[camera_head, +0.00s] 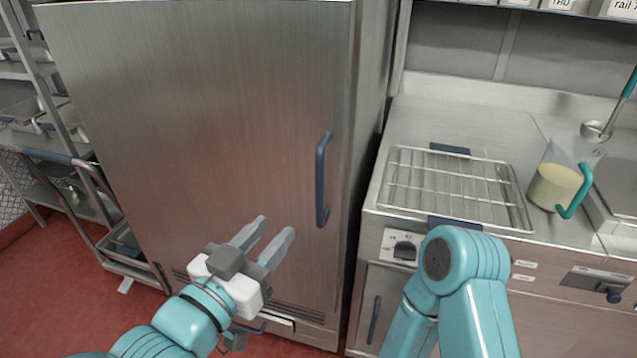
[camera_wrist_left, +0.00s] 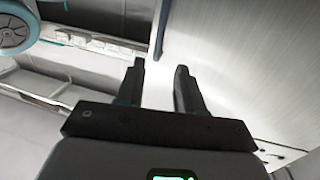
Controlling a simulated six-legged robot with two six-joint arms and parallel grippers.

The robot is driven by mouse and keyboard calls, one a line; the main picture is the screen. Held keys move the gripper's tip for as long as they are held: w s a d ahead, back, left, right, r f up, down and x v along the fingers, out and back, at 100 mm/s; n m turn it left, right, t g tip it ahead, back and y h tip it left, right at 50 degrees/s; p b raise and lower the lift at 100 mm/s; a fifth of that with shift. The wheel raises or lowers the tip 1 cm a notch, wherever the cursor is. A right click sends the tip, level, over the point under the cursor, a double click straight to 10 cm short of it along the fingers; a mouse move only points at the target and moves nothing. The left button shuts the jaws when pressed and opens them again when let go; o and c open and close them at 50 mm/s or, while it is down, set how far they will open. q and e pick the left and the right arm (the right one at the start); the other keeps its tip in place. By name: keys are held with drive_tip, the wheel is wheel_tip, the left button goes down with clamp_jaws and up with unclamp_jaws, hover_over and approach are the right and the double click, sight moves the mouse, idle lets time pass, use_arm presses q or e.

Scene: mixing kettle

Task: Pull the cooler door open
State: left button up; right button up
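The cooler door (camera_head: 200,130) is a tall brushed-steel panel, and it is closed in the head view. Its dark blue vertical handle (camera_head: 322,180) is near the door's right edge. My left gripper (camera_head: 268,238) is open and empty, in front of the lower door, below and left of the handle and apart from it. In the left wrist view the open fingers (camera_wrist_left: 160,85) show with nothing between them, and the blue handle (camera_wrist_left: 161,28) is beyond them near the top. My right arm (camera_head: 460,270) is in front of the counter; its gripper is not visible.
Right of the cooler, a steel counter holds a wire rack (camera_head: 450,185) and a jug of yellow liquid (camera_head: 560,182) with a teal handle. A ladle (camera_head: 598,130) is behind the jug. A shelf cart (camera_head: 75,190) stands left of the cooler. Red floor (camera_head: 60,285) shows at lower left.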

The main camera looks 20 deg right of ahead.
sight(318, 181)
use_arm(q)
drive_tip(key=p+x, duration=0.2)
drive_tip(key=x, duration=1.4)
drive_tip(key=shift+w+f, duration=0.1)
drive_tip(key=shift+a, duration=0.1)
clamp_jaws()
